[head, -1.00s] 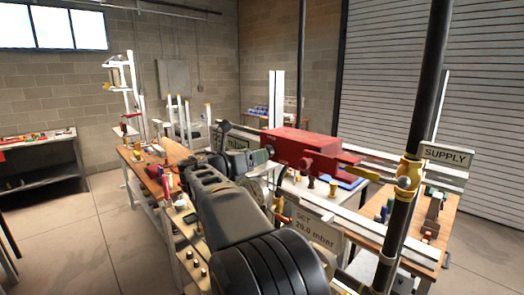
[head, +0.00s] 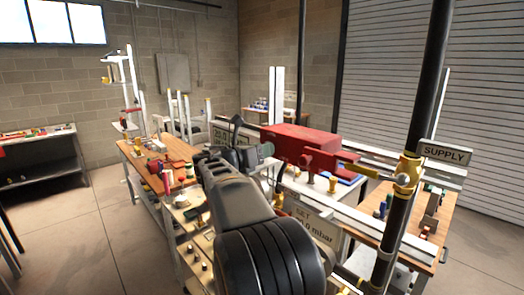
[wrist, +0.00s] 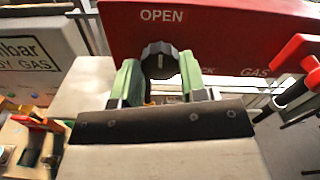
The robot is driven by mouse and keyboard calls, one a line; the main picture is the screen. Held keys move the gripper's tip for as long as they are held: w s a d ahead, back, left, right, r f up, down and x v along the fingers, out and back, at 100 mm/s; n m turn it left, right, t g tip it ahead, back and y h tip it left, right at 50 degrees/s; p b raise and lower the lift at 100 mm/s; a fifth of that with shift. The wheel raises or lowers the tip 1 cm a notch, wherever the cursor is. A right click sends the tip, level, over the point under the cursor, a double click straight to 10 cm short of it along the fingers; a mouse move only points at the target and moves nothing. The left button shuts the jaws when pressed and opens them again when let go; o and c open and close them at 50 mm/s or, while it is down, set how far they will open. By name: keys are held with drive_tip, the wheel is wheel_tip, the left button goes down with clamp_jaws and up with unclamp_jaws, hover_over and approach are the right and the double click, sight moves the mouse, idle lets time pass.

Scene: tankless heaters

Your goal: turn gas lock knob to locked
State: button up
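The white mark looks upright, toward OPEN. A word ending in CK and the word GAS show lower right, partly hidden by a finger. My gripper (wrist: 160,78) is open, with one green finger at each side of the knob; I cannot tell whether they touch it. In the head view the red box (head: 298,138) is beyond my gripper (head: 263,152), and the knob is hidden.
A red-handled lever (wrist: 295,50) stands right of the knob. A wooden workbench (head: 140,155) with small parts stands at left.

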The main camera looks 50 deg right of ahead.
drive_tip(key=c, duration=0.4)
drive_tip(key=shift+f+m+b, duration=0.1)
drive_tip(key=shift+m+b, duration=6.4)
drive_tip(key=shift+m, duration=2.1)
drive_tip(key=o, duration=0.9)
